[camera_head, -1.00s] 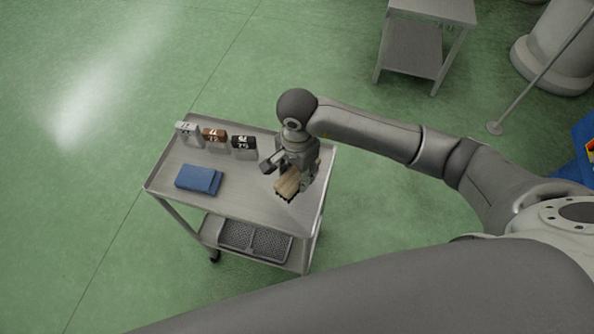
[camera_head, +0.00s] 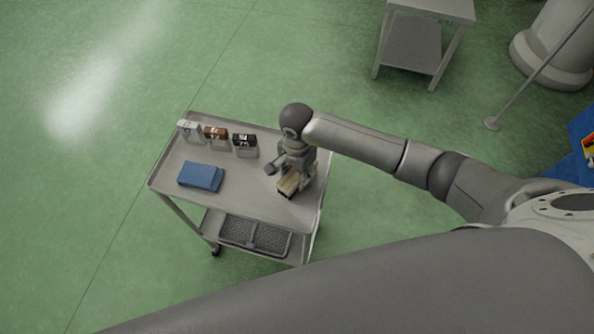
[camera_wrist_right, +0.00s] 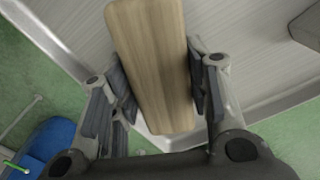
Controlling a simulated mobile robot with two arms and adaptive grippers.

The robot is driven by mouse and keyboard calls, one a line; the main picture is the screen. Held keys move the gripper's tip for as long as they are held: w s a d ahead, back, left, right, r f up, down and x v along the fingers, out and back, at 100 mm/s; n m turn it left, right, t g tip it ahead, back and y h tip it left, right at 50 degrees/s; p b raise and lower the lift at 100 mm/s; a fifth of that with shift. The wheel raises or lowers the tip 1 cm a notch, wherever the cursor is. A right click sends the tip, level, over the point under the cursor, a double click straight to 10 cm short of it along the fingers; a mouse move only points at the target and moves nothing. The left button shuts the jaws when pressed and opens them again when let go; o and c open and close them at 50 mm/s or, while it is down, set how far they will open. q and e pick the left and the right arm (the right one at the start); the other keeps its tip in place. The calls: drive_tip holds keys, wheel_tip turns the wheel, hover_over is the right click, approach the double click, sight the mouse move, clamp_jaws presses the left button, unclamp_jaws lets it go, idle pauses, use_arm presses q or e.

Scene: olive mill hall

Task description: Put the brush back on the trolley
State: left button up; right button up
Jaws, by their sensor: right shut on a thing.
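The brush (camera_head: 290,183) has a light wooden back and dark bristles below. My right gripper (camera_head: 285,176) is shut on it, over the right part of the trolley (camera_head: 240,205). In the right wrist view the wooden back (camera_wrist_right: 155,70) lies between the two fingers of the gripper (camera_wrist_right: 160,95), with the grey trolley top beneath. I cannot tell whether the bristles touch the top. My left gripper is not in view.
Dark trays (camera_head: 255,235) lie on the lower shelf. A metal table (camera_head: 412,42) stands behind.

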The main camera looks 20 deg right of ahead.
sight(297, 172)
drive_tip(key=o, duration=0.9)
drive_tip(key=shift+f, duration=0.1)
drive_tip(key=shift+r+p, duration=0.25)
drive_tip(key=shift+p, duration=0.05)
wheel_tip(297, 172, up, 12)
drive_tip(key=b, duration=0.3)
drive_tip(key=shift+b, duration=0.3)
drive_tip(key=shift+s+a+f, duration=0.1)
drive_tip(key=shift+f, duration=0.05)
